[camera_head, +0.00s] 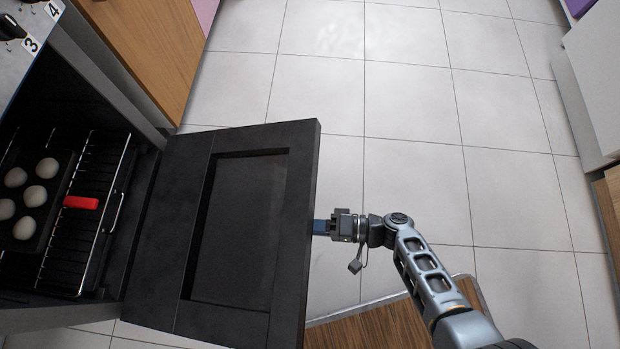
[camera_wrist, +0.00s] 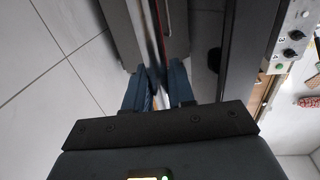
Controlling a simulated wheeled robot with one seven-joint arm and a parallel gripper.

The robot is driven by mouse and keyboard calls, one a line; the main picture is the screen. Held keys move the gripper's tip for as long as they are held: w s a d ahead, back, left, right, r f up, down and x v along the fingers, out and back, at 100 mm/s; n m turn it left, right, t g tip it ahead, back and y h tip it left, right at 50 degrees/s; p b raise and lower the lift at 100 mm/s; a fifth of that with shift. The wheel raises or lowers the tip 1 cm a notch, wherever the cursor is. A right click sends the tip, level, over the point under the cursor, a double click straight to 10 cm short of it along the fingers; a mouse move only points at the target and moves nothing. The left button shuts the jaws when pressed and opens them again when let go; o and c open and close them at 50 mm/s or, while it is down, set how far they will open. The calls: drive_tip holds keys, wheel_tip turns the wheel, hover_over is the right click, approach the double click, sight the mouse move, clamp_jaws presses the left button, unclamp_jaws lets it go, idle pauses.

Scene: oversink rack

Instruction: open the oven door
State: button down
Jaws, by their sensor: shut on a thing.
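The black oven door (camera_head: 240,232) stands swung wide open, its recessed inner panel facing up in the head view. It is joined to the oven (camera_head: 125,205) on the left, whose inside shows. My gripper (camera_head: 318,227) is at the door's free edge, on the right. In the wrist view my two blue fingers (camera_wrist: 158,88) are shut on a narrow part of the door. Whether that is a handle or the edge itself I cannot tell, as the outer face is hidden in the head view.
Inside the oven, several pale round buns (camera_head: 34,196) lie on a dark tray, beside a wire rack (camera_head: 84,215) with a red piece (camera_head: 81,202). A wooden cabinet front (camera_head: 150,45) adjoins the oven. Tiled floor (camera_head: 410,110) is clear beyond the door. White cabinets (camera_head: 600,80) stand right.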

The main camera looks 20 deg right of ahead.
drive_tip(key=shift+r, duration=0.25)
drive_tip(key=c, duration=1.1)
unclamp_jaws()
drive_tip(key=v, duration=0.8)
drive_tip(key=shift+p, duration=0.35)
